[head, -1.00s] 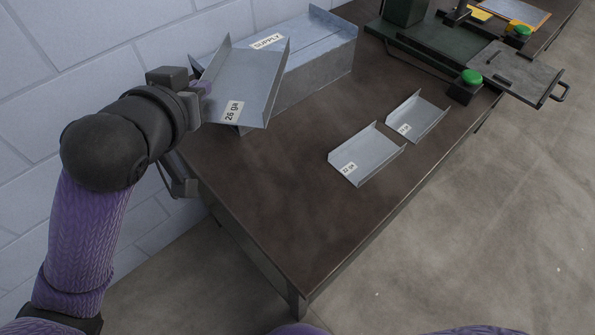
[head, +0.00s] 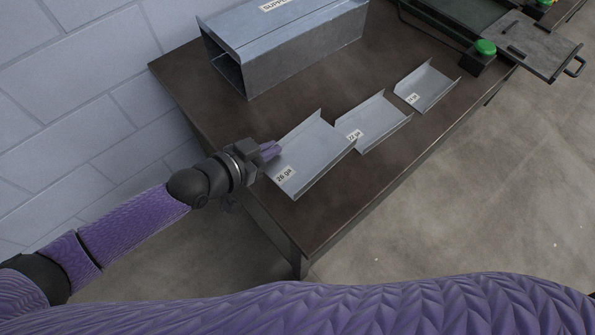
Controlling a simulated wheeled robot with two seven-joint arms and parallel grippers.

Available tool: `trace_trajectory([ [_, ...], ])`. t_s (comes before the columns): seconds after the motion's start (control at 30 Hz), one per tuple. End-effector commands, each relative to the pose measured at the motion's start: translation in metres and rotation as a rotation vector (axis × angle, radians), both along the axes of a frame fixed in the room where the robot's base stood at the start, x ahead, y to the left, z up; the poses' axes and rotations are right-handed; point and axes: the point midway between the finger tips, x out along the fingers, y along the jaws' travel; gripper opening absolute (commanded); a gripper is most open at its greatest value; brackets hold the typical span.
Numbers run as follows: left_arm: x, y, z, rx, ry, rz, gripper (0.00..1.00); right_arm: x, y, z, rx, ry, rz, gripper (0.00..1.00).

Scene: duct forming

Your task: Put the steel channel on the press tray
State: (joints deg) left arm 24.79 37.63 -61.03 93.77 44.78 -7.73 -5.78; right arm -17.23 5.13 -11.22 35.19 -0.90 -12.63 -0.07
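The steel channel labelled 26 ga (head: 310,155) is at the table's near left edge and looks to be on or just above the top. My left gripper (head: 271,150) is at its left edge, fingertips at the metal; whether they still pinch it is unclear. A channel labelled 22 ga (head: 375,122) and a smaller channel with a hard-to-read label (head: 428,88) lie in a row to its right. The press tray (head: 528,48), a grey plate with a handle, sits empty at the upper right. My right gripper is out of view.
A steel supply duct (head: 290,45) stands at the back against the wall. A green button on a black box (head: 484,48) is beside the press tray. The dark table (head: 215,105) is bare at left and along the front. My purple sleeve fills the bottom.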

Motion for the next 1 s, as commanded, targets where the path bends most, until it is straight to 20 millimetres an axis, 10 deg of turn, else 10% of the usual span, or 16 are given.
trace_trajectory([
  [0.33, 0.000, 0.000, -0.078, 0.000, 0.001, 0.001, 0.00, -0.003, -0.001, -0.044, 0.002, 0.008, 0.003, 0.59],
  [0.73, 0.001, 0.000, -0.083, -0.001, 0.000, 0.001, 0.00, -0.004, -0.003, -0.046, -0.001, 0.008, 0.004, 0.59],
  [0.9, 0.000, 0.000, -0.082, 0.000, 0.000, 0.001, 0.36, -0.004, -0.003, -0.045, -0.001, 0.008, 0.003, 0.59],
  [1.0, 0.000, 0.000, -0.082, 0.000, 0.000, 0.001, 0.39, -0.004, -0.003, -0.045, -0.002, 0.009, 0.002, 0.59],
])
